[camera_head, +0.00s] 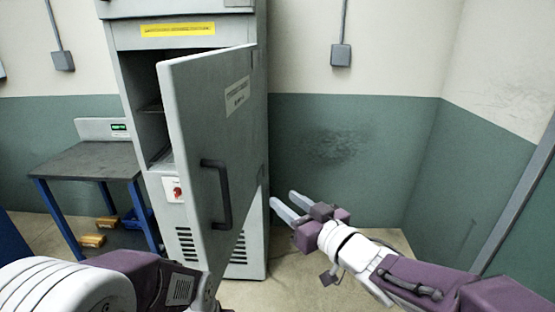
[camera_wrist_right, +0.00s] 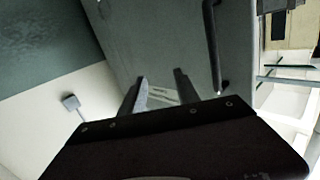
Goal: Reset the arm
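My right gripper (camera_head: 282,197) is right of the grey cabinet door (camera_head: 215,110), low in front of the cabinet's right side in the head view. Its two fingers are apart with nothing between them. In the right wrist view the open fingertips (camera_wrist_right: 159,78) show against the door panel, left of the black door handle (camera_wrist_right: 213,45). The door stands swung open, and its handle (camera_head: 226,195) shows free of both grippers in the head view. My left arm comes in at the bottom left; its gripper (camera_head: 205,296) shows only partly at the lower edge, and its fingers cannot be made out.
The grey cabinet (camera_head: 255,150) stands at centre left, its interior partly visible behind the door. Floor (camera_head: 340,290) and wall to the right are clear.

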